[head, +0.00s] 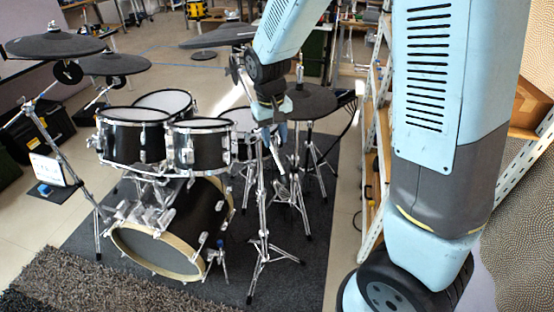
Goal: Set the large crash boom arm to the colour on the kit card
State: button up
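My gripper (268,118) is at the end of my blue arm, pointing down beside a dark cymbal pad (314,102) on a chrome stand. Its fingers are small and dark here, so I cannot tell their opening or whether they touch the stand. A small bluish piece (283,131) shows just beside them. I cannot tell which is the large crash.
A black drum kit (172,225) stands on a dark grey mat (300,263), with chrome tripod legs spread to its right. A white shelf rack (378,150) is close to my arm on the right. A shaggy rug (60,272) lies in front. Open floor (180,62) lies behind.

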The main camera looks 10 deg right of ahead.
aim_at(277, 158)
jog(key=f, duration=0.9)
jog(key=shift+d, duration=0.3)
grip_shut()
